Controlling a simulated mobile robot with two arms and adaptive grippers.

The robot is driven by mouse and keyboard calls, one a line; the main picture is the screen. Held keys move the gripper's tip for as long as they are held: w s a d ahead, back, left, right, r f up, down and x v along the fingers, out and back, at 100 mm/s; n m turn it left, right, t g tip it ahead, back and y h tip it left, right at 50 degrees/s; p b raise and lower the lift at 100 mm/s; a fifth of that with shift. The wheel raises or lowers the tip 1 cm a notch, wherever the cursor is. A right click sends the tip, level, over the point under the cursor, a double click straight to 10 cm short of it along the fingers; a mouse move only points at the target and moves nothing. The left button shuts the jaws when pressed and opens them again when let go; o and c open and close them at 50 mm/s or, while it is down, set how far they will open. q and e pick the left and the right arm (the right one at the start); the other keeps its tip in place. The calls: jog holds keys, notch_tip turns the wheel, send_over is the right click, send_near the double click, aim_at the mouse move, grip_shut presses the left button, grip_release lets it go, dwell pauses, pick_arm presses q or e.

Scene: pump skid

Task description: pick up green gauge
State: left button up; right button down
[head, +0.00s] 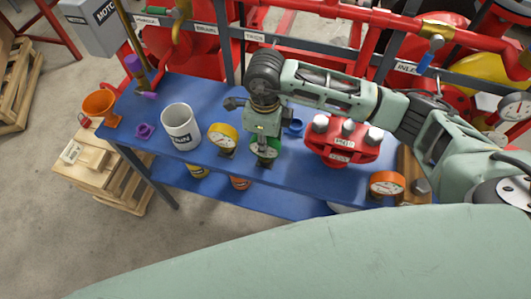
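The green gauge (268,153) has a white dial and stands near the front edge of the blue bench, between the yellow gauge (222,138) and the red flanged block. My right arm reaches in from the right, and its gripper (264,138) points down directly over the green gauge. The gripper body hides the gauge's upper part. I cannot tell whether the fingers are closed on it or only beside it. An orange gauge (387,186) stands at the bench's right end. My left gripper is not in view.
Red pipes and a rail (300,49) run behind. A wooden crate (85,185) stands at the left.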

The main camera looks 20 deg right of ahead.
jog(key=shift+r, duration=0.1)
jog(key=shift+w+r+b, duration=0.1)
jog(key=shift+r+b, duration=0.25)
jog(key=shift+r, duration=0.15)
notch_tip(320, 180, up, 2)
jog(key=shift+r+b, duration=0.25)
jog(key=shift+b, duration=0.5)
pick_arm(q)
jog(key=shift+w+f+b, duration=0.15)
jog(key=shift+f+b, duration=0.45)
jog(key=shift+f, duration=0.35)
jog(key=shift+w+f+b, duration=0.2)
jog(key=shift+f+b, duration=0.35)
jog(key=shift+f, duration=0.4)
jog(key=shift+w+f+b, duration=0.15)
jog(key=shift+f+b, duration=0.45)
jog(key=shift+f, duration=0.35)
pick_arm(e)
jog(key=s+d+r, duration=0.7)
jog(key=s, duration=0.2)
jog(key=shift+s+r, duration=0.2)
jog(key=shift+s, duration=0.05)
